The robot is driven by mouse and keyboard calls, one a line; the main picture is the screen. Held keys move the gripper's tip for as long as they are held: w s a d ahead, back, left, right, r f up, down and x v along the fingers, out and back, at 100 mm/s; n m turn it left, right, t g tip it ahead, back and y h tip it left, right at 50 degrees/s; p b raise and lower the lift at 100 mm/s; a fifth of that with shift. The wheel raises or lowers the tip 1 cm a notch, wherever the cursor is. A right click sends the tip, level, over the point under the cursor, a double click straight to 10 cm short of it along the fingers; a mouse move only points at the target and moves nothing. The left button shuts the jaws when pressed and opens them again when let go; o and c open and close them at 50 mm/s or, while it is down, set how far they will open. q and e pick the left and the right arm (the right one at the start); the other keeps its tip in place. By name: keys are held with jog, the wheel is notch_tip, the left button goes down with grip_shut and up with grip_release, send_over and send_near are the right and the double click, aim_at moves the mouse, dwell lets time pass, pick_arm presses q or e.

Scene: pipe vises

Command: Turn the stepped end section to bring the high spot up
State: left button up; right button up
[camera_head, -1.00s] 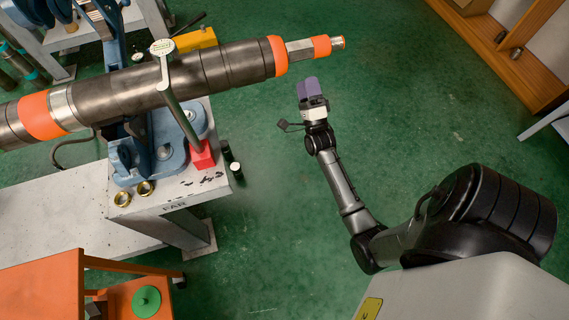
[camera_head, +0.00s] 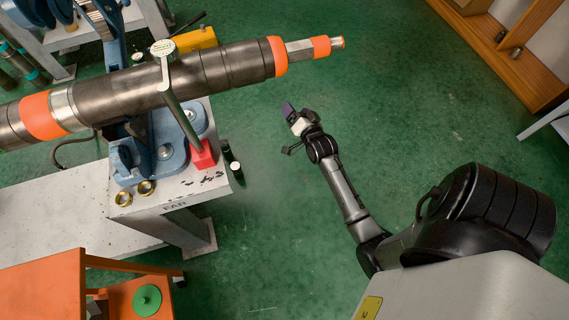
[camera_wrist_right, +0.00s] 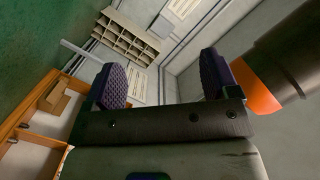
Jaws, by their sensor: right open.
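A long dark metal pipe (camera_head: 215,70) lies across the pipe vise (camera_head: 160,135). At its right end, past an orange band (camera_head: 277,56), a narrower stepped end section (camera_head: 300,49) carries another orange band and a light metal tip. My right gripper (camera_head: 289,109) is below and apart from the end section, over the floor. In the right wrist view its two purple pads (camera_wrist_right: 160,85) are spread with nothing between them. The dark pipe and an orange band (camera_wrist_right: 258,90) show there, beside the right pad. My left gripper is out of view.
A red block (camera_head: 203,155), brass rings (camera_head: 147,187) and black cylinders (camera_head: 236,170) are on or beside the vise bench (camera_head: 195,188). An orange cart (camera_head: 45,285) stands at the lower left. A wooden shelf (camera_head: 510,60) is at the upper right. Green floor is clear around my right arm.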

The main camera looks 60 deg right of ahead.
jog(key=s+a+n+g+y, duration=0.3)
jog(key=a+n, duration=0.3)
jog(key=a, duration=0.3)
jog(key=s+a+f+n+g+y+b, duration=0.1)
jog(key=s+a+n+g+y, duration=0.3)
jog(key=a, duration=0.5)
jog(key=n+g, duration=0.1)
jog(key=n, duration=0.1)
jog(key=shift+s+f+n, duration=0.15)
jog(key=shift+s+n, duration=0.05)
jog(key=shift+n, duration=0.1)
jog(key=s+a+r+n+g+y+p, duration=0.1)
jog(key=s+a+r+n+g+p, duration=0.1)
jog(key=s+a+r+p, duration=0.45)
jog(key=s+a+r+n+g+y+p, duration=0.1)
jog(key=s+a+r+n+p, duration=0.15)
jog(key=s+r+p, duration=0.6)
notch_tip(320, 180, up, 35)
jog(key=p, duration=3.7)
jog(key=shift+w+a+f+m+p, duration=0.15)
jog(key=shift+w+m+p, duration=0.05)
jog(key=shift+m+p, duration=0.15)
